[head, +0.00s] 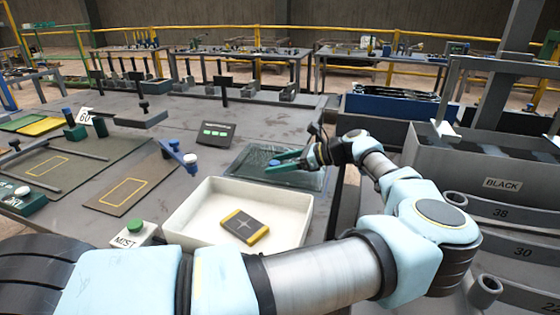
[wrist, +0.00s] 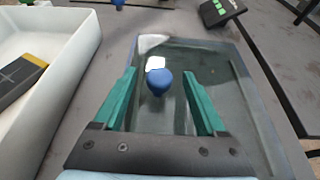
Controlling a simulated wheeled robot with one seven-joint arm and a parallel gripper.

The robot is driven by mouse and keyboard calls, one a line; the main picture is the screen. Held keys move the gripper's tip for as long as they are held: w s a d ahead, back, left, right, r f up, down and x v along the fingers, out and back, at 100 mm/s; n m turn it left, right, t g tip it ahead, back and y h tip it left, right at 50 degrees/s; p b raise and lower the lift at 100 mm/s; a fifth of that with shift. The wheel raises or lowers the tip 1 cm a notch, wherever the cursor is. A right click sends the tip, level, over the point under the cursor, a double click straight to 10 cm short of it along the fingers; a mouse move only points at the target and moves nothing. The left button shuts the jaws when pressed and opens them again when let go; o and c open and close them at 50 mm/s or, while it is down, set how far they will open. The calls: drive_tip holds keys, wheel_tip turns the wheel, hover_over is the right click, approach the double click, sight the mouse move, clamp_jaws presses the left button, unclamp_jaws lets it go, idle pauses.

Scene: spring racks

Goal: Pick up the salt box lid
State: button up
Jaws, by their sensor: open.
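The salt box lid (head: 245,159) appears to be the flat, dark, see-through panel lying on the table, right of and behind the white open box (head: 190,205). In the wrist view the lid (wrist: 205,65) fills the middle, with a blue round-topped knob (wrist: 159,82) standing on it and a small white patch behind the knob. My gripper (head: 279,160) is over the lid. In the wrist view my gripper (wrist: 163,82) is open, with one green finger on each side of the knob and a gap on both sides. The near part of the lid is hidden by my gripper.
The white box holds a dark block with yellow ends (head: 244,227). A MIST button box (head: 135,235) stands at its left front corner. A dark panel with green lights (head: 215,133) is behind. A grey BLACK-labelled rack (head: 500,184) stands right of my arm.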

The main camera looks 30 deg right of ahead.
drive_tip(key=shift+w+a+f, duration=0.25)
drive_tip(key=shift+w+a, duration=0.15)
drive_tip(key=shift+a, duration=0.1)
drive_tip(key=shift+c, duration=0.4)
clamp_jaws()
